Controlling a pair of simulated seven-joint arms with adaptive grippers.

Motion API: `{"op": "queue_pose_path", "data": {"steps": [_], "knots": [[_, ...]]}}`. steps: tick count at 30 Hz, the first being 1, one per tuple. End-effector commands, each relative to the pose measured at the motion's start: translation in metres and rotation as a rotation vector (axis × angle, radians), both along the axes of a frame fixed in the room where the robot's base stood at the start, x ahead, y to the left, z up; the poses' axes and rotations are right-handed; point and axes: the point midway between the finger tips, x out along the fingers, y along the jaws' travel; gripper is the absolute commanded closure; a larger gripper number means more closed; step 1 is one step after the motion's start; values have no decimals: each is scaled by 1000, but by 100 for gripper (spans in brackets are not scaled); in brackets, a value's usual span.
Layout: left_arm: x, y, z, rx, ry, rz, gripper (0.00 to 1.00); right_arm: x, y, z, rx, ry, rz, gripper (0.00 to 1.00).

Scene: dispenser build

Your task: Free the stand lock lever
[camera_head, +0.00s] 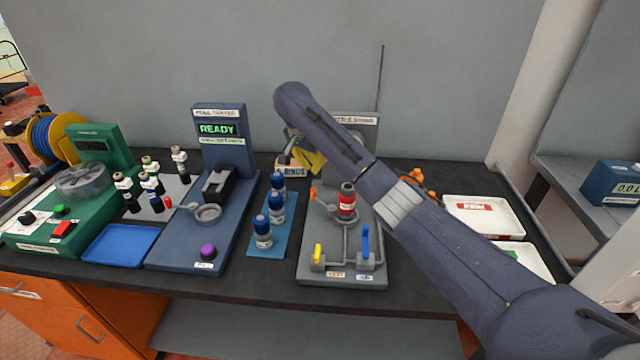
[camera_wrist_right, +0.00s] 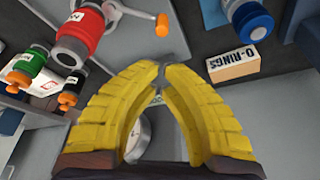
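The grey stand (camera_head: 310,262) is on the bench, with a red bottle (camera_head: 347,200) upright in it. It has a yellow lever (camera_head: 318,253), a blue lever (camera_head: 365,242) and an orange-tipped handle (camera_head: 313,193). I cannot tell which is the lock lever. My right gripper (camera_head: 309,162) has yellow fingers and is behind the bottle, near the stand's back panel, partly hidden by my arm. In the right wrist view its fingertips (camera_wrist_right: 161,72) meet with nothing visible held. The red bottle (camera_wrist_right: 80,35) and an orange knob (camera_wrist_right: 163,25) are apart from it. My left gripper is out of view.
Several blue-capped bottles (camera_head: 263,232) stand left of the stand. An O-rings box (camera_wrist_right: 233,66) is near the gripper. The blue READY station (camera_head: 219,135) and green machine (camera_head: 95,145) are further left. A white tray (camera_head: 484,216) is at right, beyond my arm.

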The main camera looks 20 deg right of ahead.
Motion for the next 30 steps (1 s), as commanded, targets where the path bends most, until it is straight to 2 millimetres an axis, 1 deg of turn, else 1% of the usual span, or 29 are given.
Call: {"op": "queue_pose_path", "data": {"steps": [5, 9, 18, 24, 30], "knots": [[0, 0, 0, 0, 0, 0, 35, 3, -4, -17, 2, 1, 0, 100], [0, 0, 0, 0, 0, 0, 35, 6, -10, -35, 0, 3, -2, 100], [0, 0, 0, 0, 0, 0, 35, 14, -19, -69, -2, 0, 1, 100], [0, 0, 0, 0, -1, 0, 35, 17, -23, -83, -1, 1, 0, 100], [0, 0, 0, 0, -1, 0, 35, 18, -25, -88, -2, 0, 1, 100]]}}
